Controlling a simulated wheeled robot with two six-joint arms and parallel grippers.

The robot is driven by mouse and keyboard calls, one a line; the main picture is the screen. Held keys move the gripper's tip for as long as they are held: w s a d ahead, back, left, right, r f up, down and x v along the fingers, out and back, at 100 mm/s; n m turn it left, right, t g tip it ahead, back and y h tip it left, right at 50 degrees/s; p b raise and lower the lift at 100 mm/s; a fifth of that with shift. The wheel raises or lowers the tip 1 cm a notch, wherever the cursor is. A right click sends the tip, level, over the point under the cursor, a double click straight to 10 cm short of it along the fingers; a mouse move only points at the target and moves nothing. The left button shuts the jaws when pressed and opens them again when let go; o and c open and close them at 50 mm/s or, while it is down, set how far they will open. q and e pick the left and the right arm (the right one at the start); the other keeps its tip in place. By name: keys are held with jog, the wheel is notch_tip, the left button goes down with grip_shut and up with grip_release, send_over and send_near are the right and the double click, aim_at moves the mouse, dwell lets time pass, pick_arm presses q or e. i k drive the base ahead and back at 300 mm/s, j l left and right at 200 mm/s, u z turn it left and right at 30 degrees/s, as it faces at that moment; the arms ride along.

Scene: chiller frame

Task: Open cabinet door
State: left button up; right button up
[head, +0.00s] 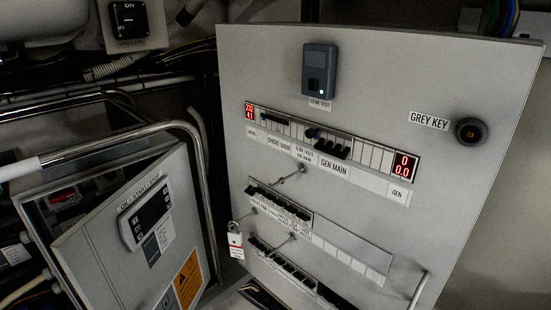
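A large light-grey cabinet panel (440,80) fills the middle and right of the head view. It carries rows of switches, red number displays and a label reading GREY KEY beside a round dark knob (471,131). A pale bar-like handle (418,290) shows at its lower right. I cannot tell whether this panel is shut. At the lower left, a smaller grey door (105,262) with a keypad unit (146,213) stands at an angle to its frame, with dark parts showing in the gap. Neither of my grippers is in view.
A bent metal rail (150,130) runs over and beside the smaller door. A tagged padlock (235,241) hangs on the large panel's left side. Cables and hoses (140,62) crowd the upper left. A black ON switch (129,20) is above them.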

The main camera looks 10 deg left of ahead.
aim_at(102, 256)
jog(key=u, duration=1.45)
